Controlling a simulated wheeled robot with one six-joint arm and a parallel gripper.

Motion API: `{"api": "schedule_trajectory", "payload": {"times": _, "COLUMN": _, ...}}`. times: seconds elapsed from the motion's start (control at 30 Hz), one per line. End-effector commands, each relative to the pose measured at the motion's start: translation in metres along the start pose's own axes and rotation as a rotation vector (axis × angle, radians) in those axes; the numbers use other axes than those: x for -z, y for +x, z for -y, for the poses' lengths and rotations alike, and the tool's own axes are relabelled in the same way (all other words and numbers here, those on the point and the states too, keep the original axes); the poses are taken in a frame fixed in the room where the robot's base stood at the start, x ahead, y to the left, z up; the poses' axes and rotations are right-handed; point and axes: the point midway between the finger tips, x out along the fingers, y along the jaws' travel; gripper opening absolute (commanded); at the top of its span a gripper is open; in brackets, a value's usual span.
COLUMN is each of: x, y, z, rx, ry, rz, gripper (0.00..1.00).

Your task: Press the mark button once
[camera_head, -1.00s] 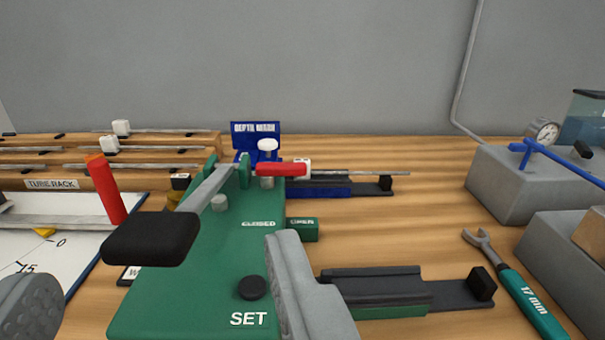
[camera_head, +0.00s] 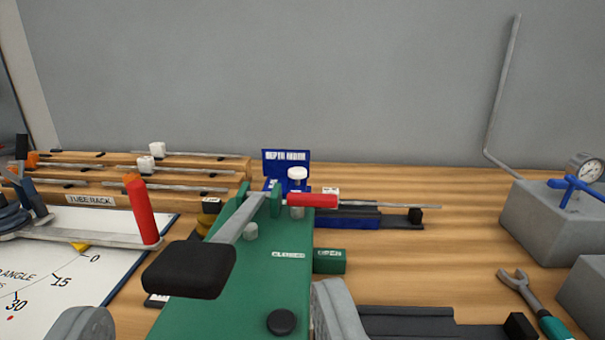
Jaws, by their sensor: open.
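The blue depth mark station (camera_head: 286,158) stands at the back centre with a sign partly readable as DEPTH MARK. A white round-topped button (camera_head: 297,174) sits in front of the sign; I take it as the mark button. My gripper (camera_head: 210,322) is open and empty at the bottom edge. Its fingers are well short of the button, nearer to me, with the green fixture (camera_head: 235,300) between and under them.
The fixture's lever has a black grip (camera_head: 190,270) standing up in front. A black button (camera_head: 281,321) is on its top. A red handle (camera_head: 141,210) rises at left by the angle board (camera_head: 115,265). The tube rack (camera_head: 120,201) is behind.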

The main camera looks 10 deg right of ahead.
Motion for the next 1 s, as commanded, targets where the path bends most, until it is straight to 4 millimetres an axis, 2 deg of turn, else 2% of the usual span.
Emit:
{"api": "schedule_trajectory", "payload": {"times": 0.43, "x": 0.0, "y": 0.0, "z": 0.0, "rx": 0.0, "ry": 0.0, "rz": 0.0, "gripper": 0.59}}
{"api": "schedule_trajectory", "payload": {"times": 0.47, "x": 0.0, "y": 0.0, "z": 0.0, "rx": 0.0, "ry": 0.0, "rz": 0.0, "gripper": 0.55}}
{"api": "schedule_trajectory", "payload": {"times": 0.73, "x": 0.0, "y": 0.0, "z": 0.0, "rx": 0.0, "ry": 0.0, "rz": 0.0, "gripper": 0.02}}
{"api": "schedule_trajectory", "payload": {"times": 0.77, "x": 0.0, "y": 0.0, "z": 0.0, "rx": 0.0, "ry": 0.0, "rz": 0.0, "gripper": 0.0}}
{"api": "schedule_trajectory", "payload": {"times": 1.0, "x": 0.0, "y": 0.0, "z": 0.0, "rx": 0.0, "ry": 0.0, "rz": 0.0, "gripper": 0.0}}
